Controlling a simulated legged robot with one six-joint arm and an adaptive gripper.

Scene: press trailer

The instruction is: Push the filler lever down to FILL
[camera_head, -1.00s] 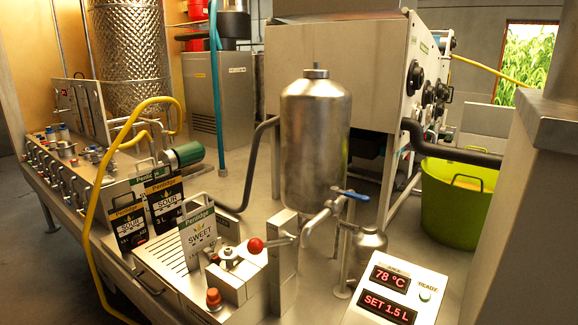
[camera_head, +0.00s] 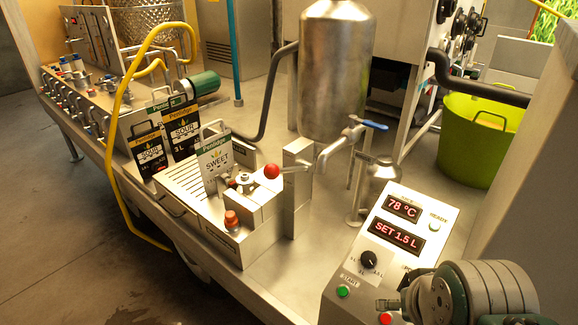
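The filler lever (camera_head: 272,171) has a red ball knob and sits on the metal filler block (camera_head: 258,207) in the middle of the picture. Its arm runs right to an upright metal post (camera_head: 297,185), and the knob stands roughly level with the block's top. FILL lettering cannot be read. A carton marked SWEET (camera_head: 215,160) stands upright just left of the lever. Part of my arm shows at the bottom right, well away from the lever, with nothing touching it. I cannot make out the fingertips of my gripper or whether they are open.
A control box (camera_head: 400,225) reads 78 °C and SET 1.5 L, with a knob and buttons. A tap with a blue handle (camera_head: 369,123) and a steel tank (camera_head: 335,70) stand behind the lever. SOUR cartons (camera_head: 184,135) and a yellow hose (camera_head: 117,120) are at left.

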